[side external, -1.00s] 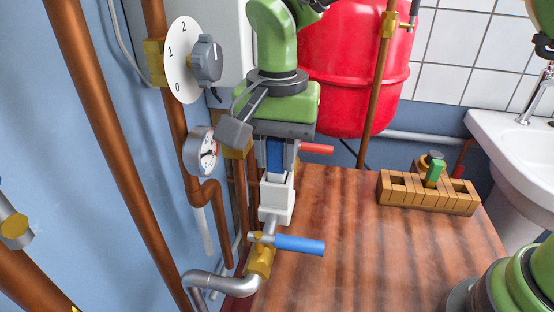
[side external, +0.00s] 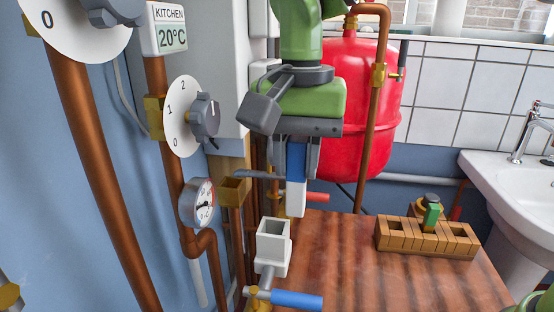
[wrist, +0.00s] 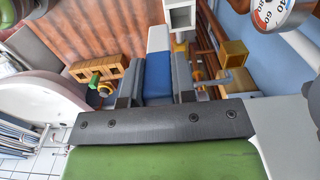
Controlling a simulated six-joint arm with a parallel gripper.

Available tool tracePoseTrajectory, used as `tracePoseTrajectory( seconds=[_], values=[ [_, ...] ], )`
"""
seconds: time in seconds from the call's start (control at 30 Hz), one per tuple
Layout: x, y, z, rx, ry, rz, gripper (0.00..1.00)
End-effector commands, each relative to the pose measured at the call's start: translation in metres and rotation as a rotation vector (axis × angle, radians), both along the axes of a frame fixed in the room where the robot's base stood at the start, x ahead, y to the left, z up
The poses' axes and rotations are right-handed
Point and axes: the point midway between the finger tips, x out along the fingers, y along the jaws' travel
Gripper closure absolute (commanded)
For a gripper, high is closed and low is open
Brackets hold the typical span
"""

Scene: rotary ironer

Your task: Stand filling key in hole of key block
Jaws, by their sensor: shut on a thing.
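My gripper (side external: 296,150) is shut on the filling key (side external: 296,165), which has a blue upper part and a white lower end. The key hangs roughly upright, above and slightly right of an open white square socket (side external: 272,248), clear of it. In the wrist view the key (wrist: 158,75) sits between my fingers, its white end pointing toward the picture's top. My gripper is apart from the block.
A blue-handled valve (side external: 296,299) lies below the socket, and a red handle (side external: 316,197) is close behind the key. Copper pipes (side external: 170,120) and a gauge (side external: 197,203) stand left. A red tank (side external: 350,145) is behind. The worktop (side external: 345,262) before the block is bare.

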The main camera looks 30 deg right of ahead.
Motion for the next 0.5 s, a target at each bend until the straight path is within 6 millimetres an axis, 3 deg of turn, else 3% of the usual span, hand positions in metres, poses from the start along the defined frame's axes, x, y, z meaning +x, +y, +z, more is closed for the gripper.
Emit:
tracePoseTrajectory(
  seconds=[0.5],
  values=[
    [-0.082, -0.083, 0.001, 0.001, -0.003, -0.006, 1.0]
  ],
)
